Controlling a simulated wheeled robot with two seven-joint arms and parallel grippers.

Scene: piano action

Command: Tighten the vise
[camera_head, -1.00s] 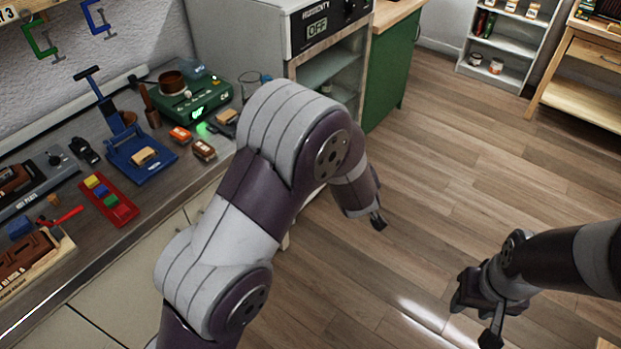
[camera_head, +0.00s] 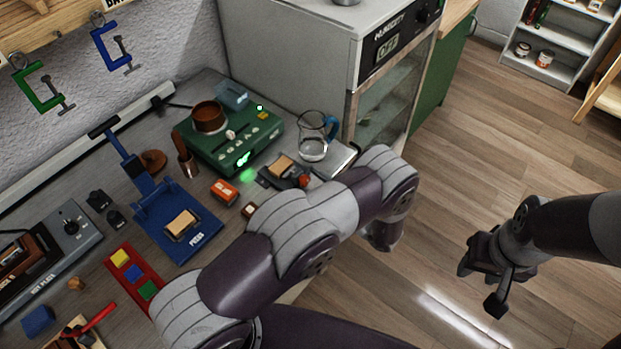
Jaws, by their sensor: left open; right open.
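A small dark fixture (camera_head: 283,172) holding a tan block, with an orange-red knob at its right end, sits on the bench right of the green device; it looks like the vise, but I cannot tell for sure. My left arm reaches across the bench front below it. My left gripper (camera_head: 384,238) hangs past the bench edge over the floor, mostly hidden by its own wrist, apart from the fixture. My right gripper (camera_head: 482,287) is open and empty over the floor at right, far from the bench.
A blue press (camera_head: 178,222) with a tan block, a green device (camera_head: 232,140), an orange box (camera_head: 224,192) and a glass jug (camera_head: 313,146) crowd the bench. A red tray (camera_head: 132,277) holds coloured blocks. A humidity cabinet (camera_head: 340,75) stands behind.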

